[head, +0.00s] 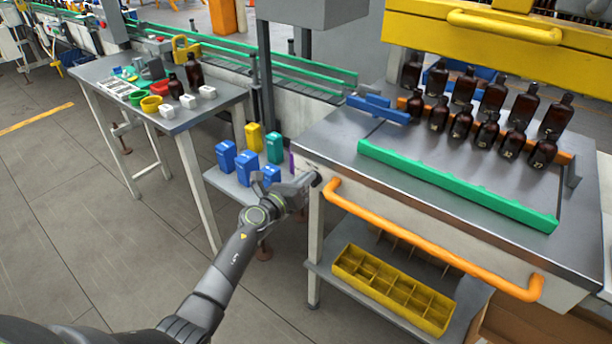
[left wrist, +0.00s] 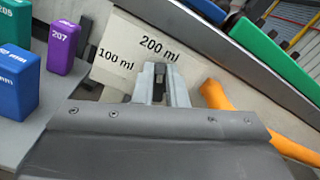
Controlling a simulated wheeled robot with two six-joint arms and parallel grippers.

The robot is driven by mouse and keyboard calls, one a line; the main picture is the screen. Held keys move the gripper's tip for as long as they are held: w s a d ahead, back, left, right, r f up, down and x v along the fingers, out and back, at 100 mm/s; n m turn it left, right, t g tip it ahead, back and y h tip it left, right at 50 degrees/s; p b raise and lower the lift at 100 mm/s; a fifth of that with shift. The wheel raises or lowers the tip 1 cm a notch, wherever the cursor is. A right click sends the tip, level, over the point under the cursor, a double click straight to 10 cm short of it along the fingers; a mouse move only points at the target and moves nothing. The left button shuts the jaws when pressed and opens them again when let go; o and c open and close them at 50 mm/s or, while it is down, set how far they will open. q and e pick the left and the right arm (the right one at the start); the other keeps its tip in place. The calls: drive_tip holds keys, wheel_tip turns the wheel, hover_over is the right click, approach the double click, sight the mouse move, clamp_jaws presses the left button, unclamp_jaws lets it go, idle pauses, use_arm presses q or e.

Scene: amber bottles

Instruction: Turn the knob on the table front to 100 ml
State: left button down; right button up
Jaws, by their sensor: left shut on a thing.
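My left gripper (head: 304,187) is at the left end of the metal table's front (head: 420,228). It is shut on the knob, a small dark piece (left wrist: 160,73) between the fingertips in the left wrist view. The gripper also shows there (left wrist: 160,88). The fingers hide most of the knob, so I cannot tell which mark it points to. On the pale panel, the "100 ml" label (left wrist: 116,58) is left of the fingers and the "200 ml" label (left wrist: 159,48) is above them. My right gripper is not in view.
An orange rail (head: 430,240) runs along the table front, right of my gripper; it also shows close by in the left wrist view (left wrist: 262,118). Blue, yellow, green and purple containers (head: 247,166) stand on a low shelf to the left. Amber bottles (head: 487,136) stand on the table.

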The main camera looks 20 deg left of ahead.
use_arm(q)
drive_tip(key=shift+w+a+f+n+p, duration=0.25)
drive_tip(key=shift+n+p, duration=0.45)
drive_tip(key=shift+n, duration=1.45)
drive_tip(key=shift+s+a+f+n+p, duration=0.1)
drive_tip(key=shift+f+n+p, duration=0.45)
drive_tip(key=shift+n, duration=1.65)
drive_tip(key=shift+w+a+f+n+p, duration=0.15)
drive_tip(key=shift+n+p, duration=0.75)
drive_tip(key=shift+n, duration=1.25)
drive_tip(key=shift+s, duration=0.1)
drive_tip(key=c, duration=1.5)
unclamp_jaws()
drive_tip(key=shift+o, duration=0.2)
drive_tip(key=shift+s, duration=0.1)
